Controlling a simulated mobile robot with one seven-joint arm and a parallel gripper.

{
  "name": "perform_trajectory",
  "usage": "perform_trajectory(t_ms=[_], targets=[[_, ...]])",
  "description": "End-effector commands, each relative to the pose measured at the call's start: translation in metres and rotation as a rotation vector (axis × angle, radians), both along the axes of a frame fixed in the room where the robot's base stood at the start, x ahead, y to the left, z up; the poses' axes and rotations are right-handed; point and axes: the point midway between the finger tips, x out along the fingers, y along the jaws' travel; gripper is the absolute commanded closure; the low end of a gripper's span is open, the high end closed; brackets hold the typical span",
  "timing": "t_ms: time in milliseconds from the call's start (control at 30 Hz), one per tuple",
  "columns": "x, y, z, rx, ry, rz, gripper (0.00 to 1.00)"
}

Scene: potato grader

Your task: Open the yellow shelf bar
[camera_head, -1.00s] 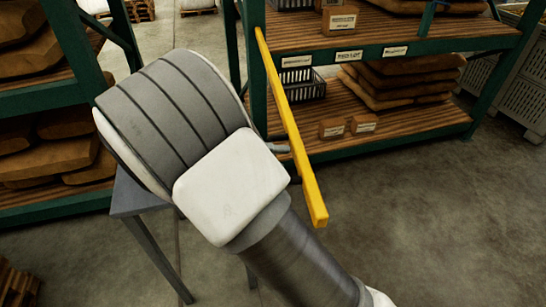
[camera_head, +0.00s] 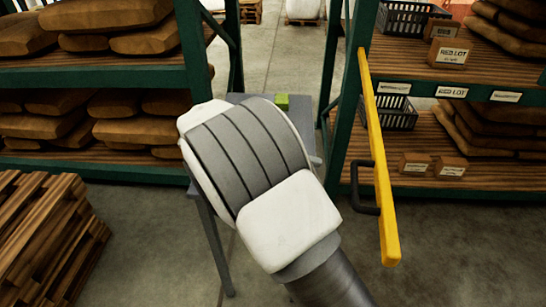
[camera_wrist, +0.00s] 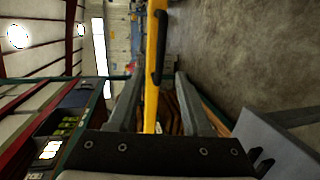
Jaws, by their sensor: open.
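The yellow shelf bar (camera_head: 378,150) runs from the green shelf post out toward me, its near end free in the air and clear of the shelf front. A black handle (camera_head: 366,190) sits on its left side. In the wrist view the bar (camera_wrist: 153,75) runs lengthwise through the picture, with the handle (camera_wrist: 159,62) on it. My gripper (camera_wrist: 158,78) is open, with the bar showing between its two fingers; I cannot tell whether they touch it. In the head view my arm hides the gripper.
A grey table (camera_head: 208,215) stands behind my arm, with a green block (camera_head: 282,101) on it. The right shelf (camera_head: 480,92) holds sacks, boxes and black crates. The left shelf (camera_head: 100,75) holds sacks. Wooden pallets (camera_head: 50,235) lie at left. The floor beyond the bar's near end is clear.

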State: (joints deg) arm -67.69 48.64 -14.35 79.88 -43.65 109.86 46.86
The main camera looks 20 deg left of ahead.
Motion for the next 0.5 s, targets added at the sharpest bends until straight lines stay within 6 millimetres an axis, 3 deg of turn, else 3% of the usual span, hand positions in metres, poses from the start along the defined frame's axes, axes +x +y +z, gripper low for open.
perform_trajectory(t_ms=[200, 500], targets=[[-0.009, 0.037, 0.008, 0.001, 0.0, 0.002, 0.5], [-0.014, 0.059, 0.014, -0.001, 0.0, -0.002, 0.5]])
